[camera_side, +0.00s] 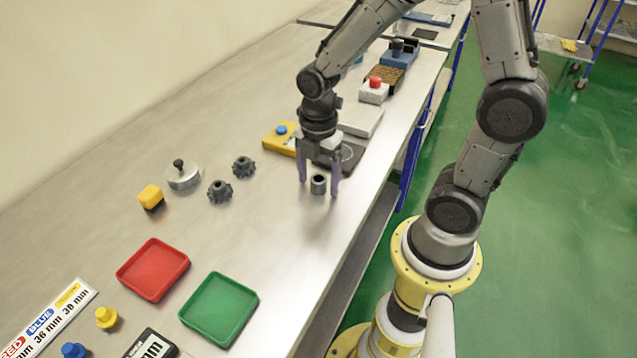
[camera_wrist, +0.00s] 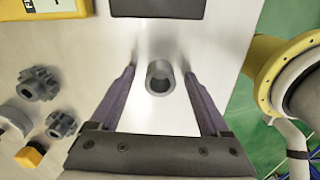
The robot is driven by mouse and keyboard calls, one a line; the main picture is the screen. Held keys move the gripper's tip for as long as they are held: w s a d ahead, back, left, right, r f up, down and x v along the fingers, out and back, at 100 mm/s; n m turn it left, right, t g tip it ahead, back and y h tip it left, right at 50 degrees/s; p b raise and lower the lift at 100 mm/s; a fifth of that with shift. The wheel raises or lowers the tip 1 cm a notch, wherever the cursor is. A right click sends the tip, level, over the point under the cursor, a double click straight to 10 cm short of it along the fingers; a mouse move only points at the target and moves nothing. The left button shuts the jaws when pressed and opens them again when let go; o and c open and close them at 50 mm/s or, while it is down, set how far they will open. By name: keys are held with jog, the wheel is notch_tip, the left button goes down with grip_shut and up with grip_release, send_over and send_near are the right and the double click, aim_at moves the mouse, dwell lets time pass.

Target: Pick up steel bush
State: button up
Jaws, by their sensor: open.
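The steel bush (camera_side: 318,185) is a short grey hollow cylinder standing upright on the metal bench. In the wrist view the bush (camera_wrist: 160,77) shows its round bore from above, between the two fingers and near the level of their tips. My gripper (camera_side: 319,189) points down over the bush, with one purple finger on each side of it. The fingers are open, with a gap between the bush and each finger in the wrist view (camera_wrist: 159,75). Nothing is held.
Two dark toothed parts (camera_side: 220,191) (camera_side: 243,167), a silver knobbed disc (camera_side: 184,175) and a yellow-topped block (camera_side: 151,196) stand to the left. A red tray (camera_side: 153,269) and a green tray (camera_side: 219,308) lie nearer. A yellow device (camera_side: 281,138) stands behind the gripper. The bench's right edge is close.

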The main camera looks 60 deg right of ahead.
jog(key=shift+f, duration=0.1)
jog(key=shift+c, duration=0.2)
grip_shut()
dwell(0.4)
